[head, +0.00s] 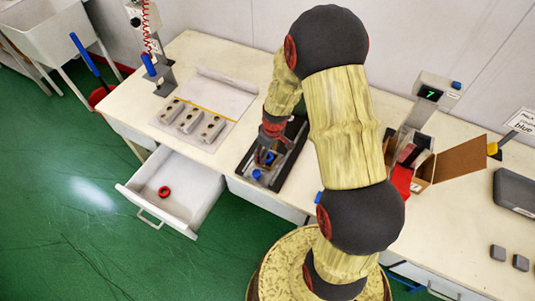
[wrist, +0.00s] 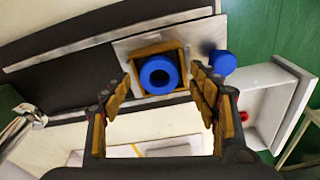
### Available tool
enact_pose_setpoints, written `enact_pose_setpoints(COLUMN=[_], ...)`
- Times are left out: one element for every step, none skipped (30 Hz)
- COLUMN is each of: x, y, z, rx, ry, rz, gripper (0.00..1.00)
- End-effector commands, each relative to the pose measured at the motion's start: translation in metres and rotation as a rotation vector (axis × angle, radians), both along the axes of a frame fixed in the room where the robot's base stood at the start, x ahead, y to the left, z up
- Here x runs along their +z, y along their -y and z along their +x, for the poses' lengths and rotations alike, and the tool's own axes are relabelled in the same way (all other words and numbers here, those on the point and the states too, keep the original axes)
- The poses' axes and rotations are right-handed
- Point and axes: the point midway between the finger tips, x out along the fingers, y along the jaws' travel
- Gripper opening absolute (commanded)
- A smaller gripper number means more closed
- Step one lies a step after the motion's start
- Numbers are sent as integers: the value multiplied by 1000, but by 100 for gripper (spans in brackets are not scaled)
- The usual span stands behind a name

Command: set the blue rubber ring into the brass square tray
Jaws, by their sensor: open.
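The blue rubber ring (wrist: 159,75) shows face-on in the wrist view. It appears to lie inside the walls of the brass square tray (wrist: 181,57), though its depth is hard to tell. The tray sits on a light grey plate on a dark fixture. My gripper (wrist: 160,84) is open, with one finger on each side of the tray and ring and visible gaps between the fingers and the ring. In the head view my gripper (head: 266,150) points down over the dark fixture, and my arm partly hides the tray.
A second blue piece (wrist: 222,62) stands beside the tray, near the plate's edge. An open drawer (head: 205,200) holds a red ring (head: 164,191). Grey moulds (head: 189,119) lie on a sheet to the left. An open cardboard box (head: 455,160) stands at right.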

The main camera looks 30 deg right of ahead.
Motion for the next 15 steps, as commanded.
enact_pose_setpoints(x=[7, 11, 17, 23, 29, 38, 44, 50, 59, 64, 70, 78, 83, 87, 93], y=[1, 1, 1, 1, 2, 2, 3, 3, 3, 3, 4, 4, 4, 4, 5], z=[1, 0, -1, -1, -2, -2, -3, -4, -5, -6, -6, -7, -8, -9, -9], rx=[0, 0, 1, 2, 1, 1, 0, 0, 1, 1, 2, 1, 1, 0, 0], ry=[4, 4, 4, 4, 5, 6, 6, 6, 5, 5, 5, 5, 4, 4, 4], rz=[-1, -2, -2, -2, -2, -2, -2, -2, -2, -2, -2, -2, -2, -2, -2], gripper=[60, 60, 60, 60, 60, 60, 60, 60, 60, 60, 60, 60, 60, 60, 60])
